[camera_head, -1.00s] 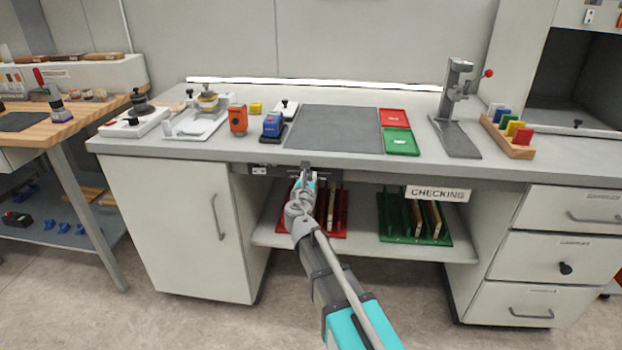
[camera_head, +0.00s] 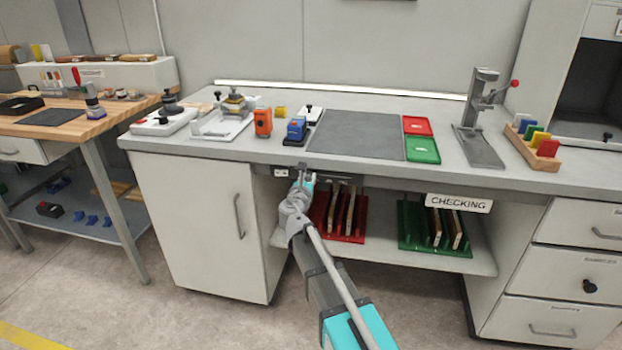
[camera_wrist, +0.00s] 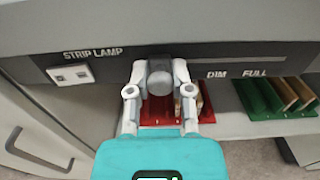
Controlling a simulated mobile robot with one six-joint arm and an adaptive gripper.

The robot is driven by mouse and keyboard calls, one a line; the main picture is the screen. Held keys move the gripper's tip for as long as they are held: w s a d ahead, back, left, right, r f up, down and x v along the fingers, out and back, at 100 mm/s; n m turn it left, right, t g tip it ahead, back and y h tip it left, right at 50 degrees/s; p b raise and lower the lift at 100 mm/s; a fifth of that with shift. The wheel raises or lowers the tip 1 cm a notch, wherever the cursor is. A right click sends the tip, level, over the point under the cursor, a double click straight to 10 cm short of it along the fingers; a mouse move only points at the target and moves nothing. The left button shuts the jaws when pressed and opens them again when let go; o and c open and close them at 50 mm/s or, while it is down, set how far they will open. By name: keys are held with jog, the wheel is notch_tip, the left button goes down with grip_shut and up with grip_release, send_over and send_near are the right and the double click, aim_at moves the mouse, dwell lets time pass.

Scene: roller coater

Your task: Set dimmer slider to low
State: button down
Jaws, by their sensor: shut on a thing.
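The dimmer slider's grey round knob (camera_wrist: 160,82) sits between my fingers in the wrist view. It is on a dark panel (camera_wrist: 118,72) under the bench's front edge, marked STRIP LAMP on the left and DIM and FULL on the right. A slot (camera_wrist: 245,62) runs right from the knob; the knob is left of the DIM lettering, nearer the switch than FULL. My gripper (camera_wrist: 160,68) is shut on the knob, one finger at each side. In the head view my gripper (camera_head: 302,171) is at the panel's left part and hides the knob.
A white double switch (camera_wrist: 70,74) is just left of my gripper. A red rack (camera_head: 345,236) and a green rack (camera_head: 408,240) stand on the shelf below. A cabinet door (camera_head: 200,225) is to the left. Open floor lies in front.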

jog(key=c, duration=0.5)
grip_release()
jog(key=shift+w+a, duration=0.1)
jog(key=shift+a, duration=0.15)
jog(key=shift+s, duration=0.25)
jog(key=shift+s, duration=0.25)
jog(key=s+a, duration=0.2)
jog(key=s, duration=0.9)
